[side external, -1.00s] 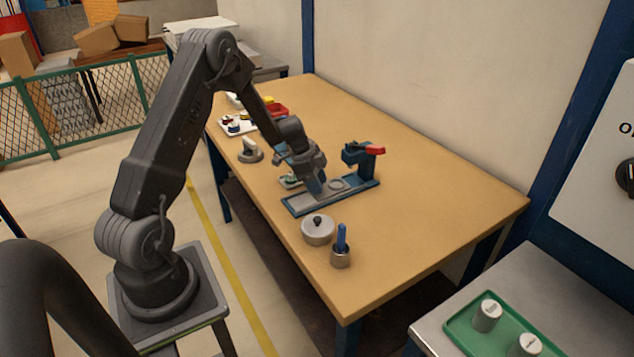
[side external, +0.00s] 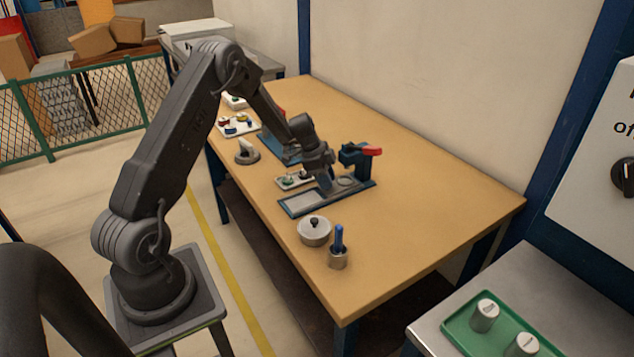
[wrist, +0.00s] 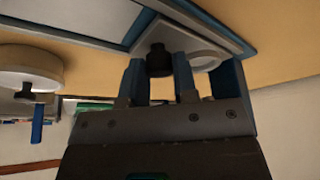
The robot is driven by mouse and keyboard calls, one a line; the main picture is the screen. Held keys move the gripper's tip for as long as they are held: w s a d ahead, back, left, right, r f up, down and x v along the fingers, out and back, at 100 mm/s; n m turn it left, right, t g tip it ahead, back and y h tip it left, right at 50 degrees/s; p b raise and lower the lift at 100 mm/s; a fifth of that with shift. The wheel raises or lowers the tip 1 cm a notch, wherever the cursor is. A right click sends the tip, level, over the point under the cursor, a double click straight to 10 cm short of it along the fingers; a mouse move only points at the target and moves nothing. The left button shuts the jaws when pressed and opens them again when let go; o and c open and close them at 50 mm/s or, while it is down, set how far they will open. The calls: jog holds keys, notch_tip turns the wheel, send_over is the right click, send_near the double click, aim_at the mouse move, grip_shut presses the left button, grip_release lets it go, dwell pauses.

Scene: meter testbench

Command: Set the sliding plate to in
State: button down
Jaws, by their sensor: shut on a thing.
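The sliding plate (wrist: 178,38) is a grey plate in a blue-edged track (side external: 299,205) on the wooden table. It bears a round pale ring (side external: 347,181), also visible in the wrist view (wrist: 205,60). A black knob (wrist: 158,60) stands on the plate. My gripper (side external: 326,191) is low over the track, with its blue fingers (wrist: 158,78) on either side of the knob, shut on it. In the side view the gripper hides the knob. The plate sits toward the right end of the track, near the blue clamp post.
The blue clamp with a red handle (side external: 371,151) stands behind the track's right end. A lidded round pot (side external: 314,232) and a cup holding a blue-handled tool (side external: 338,250) stand in front. Small trays lie behind left. The table's right side is clear.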

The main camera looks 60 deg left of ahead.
jog(key=shift+w, duration=0.45)
jog(key=c, duration=0.9)
grip_release()
jog(key=shift+r, duration=0.1)
jog(key=v, duration=1.3)
jog(key=shift+r, duration=0.3)
jog(key=shift+s+r, duration=0.1)
jog(key=shift+s, duration=0.05)
